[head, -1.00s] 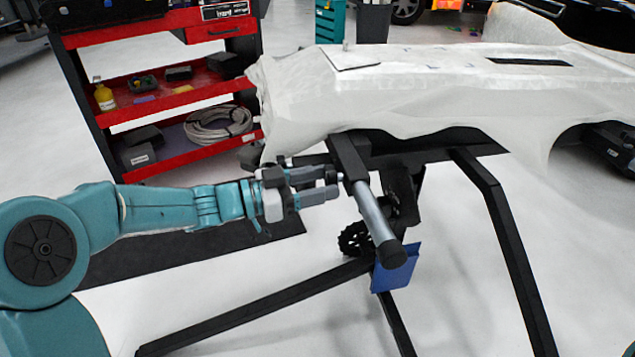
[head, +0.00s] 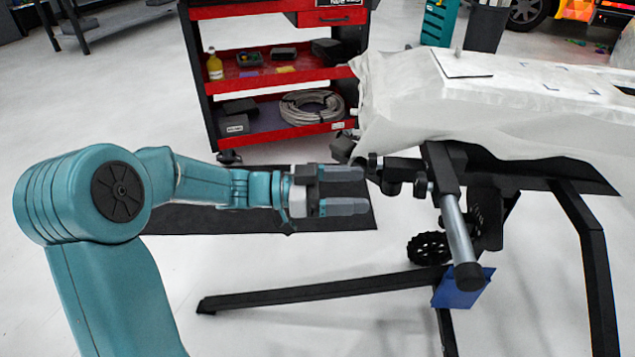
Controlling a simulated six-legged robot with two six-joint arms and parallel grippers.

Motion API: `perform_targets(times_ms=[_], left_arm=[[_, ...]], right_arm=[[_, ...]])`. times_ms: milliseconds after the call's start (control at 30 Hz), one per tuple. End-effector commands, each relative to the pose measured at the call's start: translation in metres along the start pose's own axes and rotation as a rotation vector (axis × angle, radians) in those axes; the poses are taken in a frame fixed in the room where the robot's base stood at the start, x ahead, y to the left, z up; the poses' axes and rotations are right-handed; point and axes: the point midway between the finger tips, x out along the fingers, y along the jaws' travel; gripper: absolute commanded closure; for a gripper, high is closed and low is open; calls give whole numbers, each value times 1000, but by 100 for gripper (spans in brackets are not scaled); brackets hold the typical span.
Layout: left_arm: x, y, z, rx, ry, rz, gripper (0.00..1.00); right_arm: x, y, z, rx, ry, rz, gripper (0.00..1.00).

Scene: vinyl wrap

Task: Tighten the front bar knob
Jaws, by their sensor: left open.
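The black stand with a grey bar (head: 457,232) is right of centre in the head view, its bar slanting down toward me. Several small black knob-like parts (head: 391,184) stick out to the left of the bar's upper end, below the wrapped panel; I cannot tell for sure which one is the front bar knob. My left gripper (head: 350,190) is open and empty, its two grey fingers pointing right, one above the other. My right gripper is not in view.
A white-wrapped panel (head: 480,105) lies on the stand. A red tool cart (head: 268,85) stands behind my left arm. A dark mat (head: 250,222) lies under the gripper. A blue plate (head: 463,290) hangs low on the stand, and black legs (head: 320,293) spread across the floor.

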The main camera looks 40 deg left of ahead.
Motion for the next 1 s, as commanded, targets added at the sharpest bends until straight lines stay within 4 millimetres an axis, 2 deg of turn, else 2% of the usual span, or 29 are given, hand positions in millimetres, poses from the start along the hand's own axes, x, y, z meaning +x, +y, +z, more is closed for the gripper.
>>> perform_targets(times_ms=[100,300,500,1000], left_arm=[[-28,-1,-2,0,-1,-5,24],[-56,0,-1,1,-1,-2,24],[-62,0,0,1,1,1,24],[-59,1,0,-19,-12,6,24]], right_arm=[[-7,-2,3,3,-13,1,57],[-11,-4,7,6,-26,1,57],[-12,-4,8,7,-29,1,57],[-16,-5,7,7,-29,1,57]])
